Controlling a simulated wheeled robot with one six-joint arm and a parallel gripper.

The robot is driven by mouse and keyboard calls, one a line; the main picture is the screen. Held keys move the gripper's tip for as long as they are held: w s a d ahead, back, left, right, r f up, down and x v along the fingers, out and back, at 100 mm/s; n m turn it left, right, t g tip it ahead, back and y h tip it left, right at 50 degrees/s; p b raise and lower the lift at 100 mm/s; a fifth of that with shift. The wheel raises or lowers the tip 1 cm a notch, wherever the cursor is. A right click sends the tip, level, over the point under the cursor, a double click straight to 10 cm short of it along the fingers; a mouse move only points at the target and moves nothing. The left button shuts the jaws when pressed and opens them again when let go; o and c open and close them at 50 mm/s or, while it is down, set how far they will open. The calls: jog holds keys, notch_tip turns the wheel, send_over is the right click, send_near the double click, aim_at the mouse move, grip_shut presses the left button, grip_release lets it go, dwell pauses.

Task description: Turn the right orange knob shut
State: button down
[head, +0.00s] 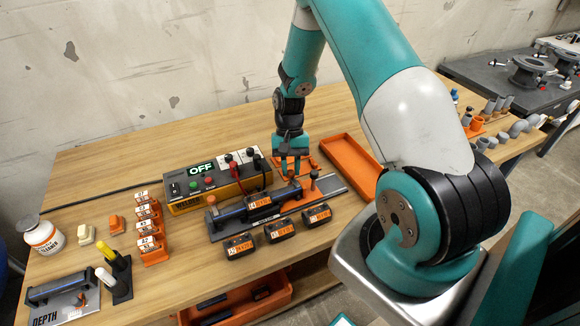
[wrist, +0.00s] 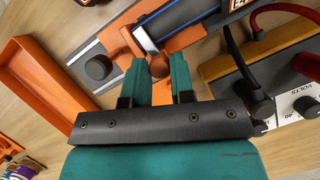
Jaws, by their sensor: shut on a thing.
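The jig (head: 335,186) is a dark rail on the table that carries a dark pipe (head: 285,194) with a blue line along it. At its right end is an orange clamp with the right orange knob (wrist: 159,66). My gripper (head: 290,174) reaches down to this end from behind. In the wrist view my gripper (wrist: 160,68) has its two teal fingertips on either side of the orange knob, shut on it. The knob sits beside the pipe end, and the fingers hide part of it. The left orange knob (head: 211,200) stands at the other end of the jig.
An orange tray (head: 350,160) lies right of the jig. A yellow power box reading OFF (head: 203,170), with red and black leads, stands behind it. Several black labelled blocks (head: 279,230) sit in front. A round black post (wrist: 98,66) stands on the rail close by.

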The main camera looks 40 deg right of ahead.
jog(key=shift+w+m, duration=0.1)
jog(key=shift+m, duration=0.5)
jog(key=c, duration=1)
grip_release()
jog(key=v, duration=0.5)
jog(key=b+v, duration=0.1)
jog(key=v, duration=0.5)
jog(key=b+v, duration=0.1)
jog(key=v, duration=0.5)
jog(key=shift+s+d+r, duration=0.2)
jog(key=shift+s+d, duration=0.1)
jog(key=shift+d, duration=0.1)
jog(key=shift+a, duration=0.1)
